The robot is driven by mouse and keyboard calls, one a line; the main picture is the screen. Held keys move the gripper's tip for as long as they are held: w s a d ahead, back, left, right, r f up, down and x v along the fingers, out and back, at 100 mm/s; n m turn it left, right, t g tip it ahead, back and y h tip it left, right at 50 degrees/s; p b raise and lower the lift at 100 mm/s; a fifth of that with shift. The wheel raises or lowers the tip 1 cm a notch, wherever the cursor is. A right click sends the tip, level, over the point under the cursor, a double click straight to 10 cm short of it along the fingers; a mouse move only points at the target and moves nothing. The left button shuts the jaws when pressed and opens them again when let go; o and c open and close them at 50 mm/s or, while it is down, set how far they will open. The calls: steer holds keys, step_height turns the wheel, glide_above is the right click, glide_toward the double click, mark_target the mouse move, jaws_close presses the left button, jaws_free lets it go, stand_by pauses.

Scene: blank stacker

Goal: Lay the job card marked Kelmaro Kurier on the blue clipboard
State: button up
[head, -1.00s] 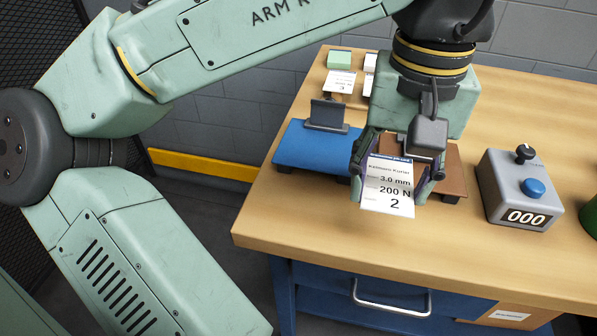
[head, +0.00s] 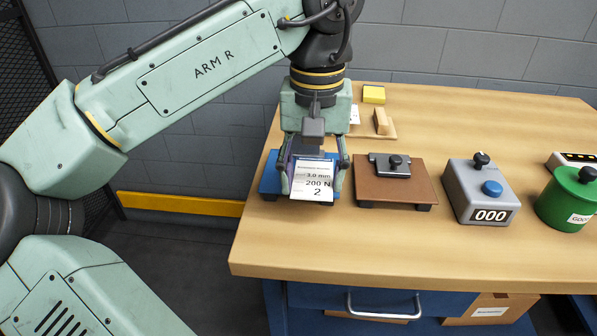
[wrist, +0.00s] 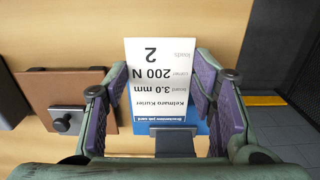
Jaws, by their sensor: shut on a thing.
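The job card (head: 312,180) is white with a blue header; in the wrist view its text (wrist: 160,85) reads Kelmaro Kurier, 3.0 mm, 200 N, 2. My gripper (head: 313,178) is shut on the card, with a finger at each side edge. The blue clipboard (head: 268,187) lies on the bench beneath my gripper and the card, which hide most of it. In the wrist view the clipboard's dark clip (wrist: 173,133) and a strip of blue show by the card's header end. I cannot tell whether the card touches the board.
A brown clipboard (head: 395,190) lies just right of the blue one. A grey counter box (head: 478,195) and a green lidded pot (head: 570,200) stand farther right. A wooden block (head: 381,121) and a yellow pad (head: 374,94) are behind. The bench's front strip is clear.

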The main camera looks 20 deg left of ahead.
mark_target(298, 172)
steer(key=w+a, duration=0.2)
steer(key=a, duration=0.1)
steer(key=shift+f, duration=0.15)
steer(key=shift+f+p, duration=0.5)
steer(key=shift+f, duration=1.3)
steer(key=shift+f, duration=0.3)
steer(key=shift+s+f, duration=0.15)
steer(key=shift+f, duration=0.2)
steer(key=shift+c, duration=0.4)
steer(key=o, duration=0.9)
steer(key=shift+f, duration=0.15)
steer(key=shift+c, duration=0.2)
steer(key=shift+r, duration=0.25)
